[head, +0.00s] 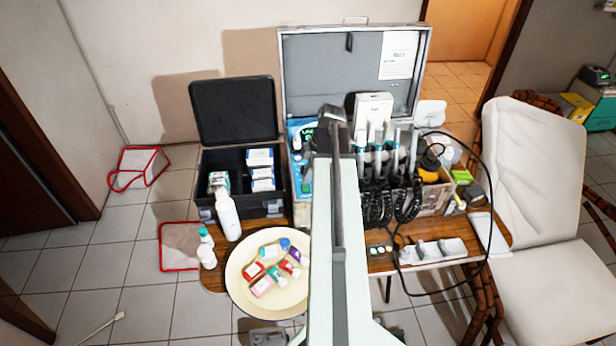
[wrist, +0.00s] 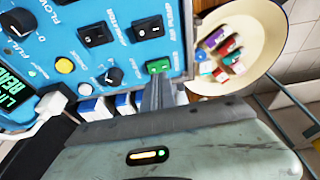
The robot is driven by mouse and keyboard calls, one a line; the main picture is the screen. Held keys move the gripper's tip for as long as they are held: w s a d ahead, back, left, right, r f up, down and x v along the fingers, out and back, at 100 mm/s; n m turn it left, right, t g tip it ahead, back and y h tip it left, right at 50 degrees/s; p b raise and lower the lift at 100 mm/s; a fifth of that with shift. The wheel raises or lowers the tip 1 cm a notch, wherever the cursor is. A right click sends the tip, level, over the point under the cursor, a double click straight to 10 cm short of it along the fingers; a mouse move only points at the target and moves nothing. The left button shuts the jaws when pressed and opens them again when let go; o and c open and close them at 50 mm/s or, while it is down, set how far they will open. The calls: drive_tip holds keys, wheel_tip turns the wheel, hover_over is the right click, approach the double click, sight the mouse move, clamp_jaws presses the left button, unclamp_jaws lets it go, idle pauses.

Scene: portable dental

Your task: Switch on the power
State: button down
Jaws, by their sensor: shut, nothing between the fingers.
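A blue control panel (wrist: 85,70) fills the upper left of the wrist view, turned on its side. It carries black rocker switches, knobs, a yellow button and a green display. A green rocker switch (wrist: 158,67) sits at its edge; its small label is hard to read. My gripper (wrist: 157,84) is shut and empty, its fingertips right at the green switch. I cannot tell whether they touch it. In the head view, part of the blue panel (head: 295,140) shows left of my arm, which hides the rest.
A cream round tray (head: 240,290) with several small bottles stands at the front left of the table. An open black case (head: 235,110) stands left of the panel. Dental handpieces (head: 390,165) and a looping black cable (head: 490,200) are to the right.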

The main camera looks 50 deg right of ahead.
drive_tip(key=s+a+p+v, duration=0.1)
drive_tip(key=a+p+v, duration=0.1)
drive_tip(key=p+v, duration=0.8)
drive_tip(key=v, duration=0.2)
drive_tip(key=shift+s+d+r+p, duration=0.15)
drive_tip(key=shift+s+r+p, duration=0.05)
drive_tip(key=shift+p, duration=0.2)
